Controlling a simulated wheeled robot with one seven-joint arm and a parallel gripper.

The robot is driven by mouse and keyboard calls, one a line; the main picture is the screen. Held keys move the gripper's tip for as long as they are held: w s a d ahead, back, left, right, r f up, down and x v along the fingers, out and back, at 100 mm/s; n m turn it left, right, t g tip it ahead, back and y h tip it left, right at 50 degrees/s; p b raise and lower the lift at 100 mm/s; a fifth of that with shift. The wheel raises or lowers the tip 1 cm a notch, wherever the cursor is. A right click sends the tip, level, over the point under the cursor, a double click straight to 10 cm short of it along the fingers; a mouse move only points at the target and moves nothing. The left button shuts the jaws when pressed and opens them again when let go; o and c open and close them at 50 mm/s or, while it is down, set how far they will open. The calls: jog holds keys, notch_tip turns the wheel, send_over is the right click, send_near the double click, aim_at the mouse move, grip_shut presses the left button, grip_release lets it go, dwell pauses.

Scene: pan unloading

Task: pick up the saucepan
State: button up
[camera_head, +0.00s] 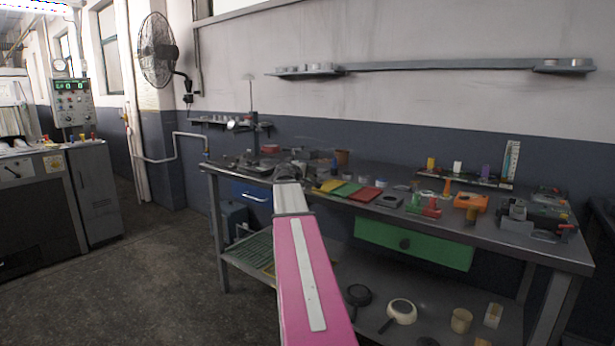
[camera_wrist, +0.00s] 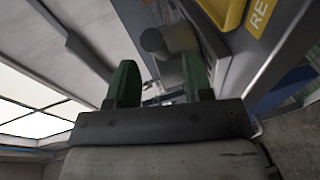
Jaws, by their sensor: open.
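Two pans with handles lie on the lower shelf of the workbench in the head view. One is a dark round pan (camera_head: 359,294); the other is a pale, cream-coloured pan (camera_head: 402,308) with a dark handle pointing down and left. I cannot tell for sure which is the saucepan. My gripper (camera_head: 288,170) is far from both, up at bench-top height near the back left of the bench. In the wrist view its two green fingers (camera_wrist: 160,85) are apart, with no object held between them. No pan can be made out in the wrist view.
The bench top (camera_head: 335,205) bears colored plates, a green drawer (camera_head: 412,243) hangs below it, and my pink arm crosses in front. A cream cup (camera_head: 461,320) stands on the shelf. A yellow bin (camera_wrist: 222,12) shows at the wrist. The floor at left is clear.

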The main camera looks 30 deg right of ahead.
aim_at(310, 173)
jog(key=x, duration=0.4)
jog(key=shift+s, duration=0.15)
jog(key=shift+c, duration=0.3)
grip_shut()
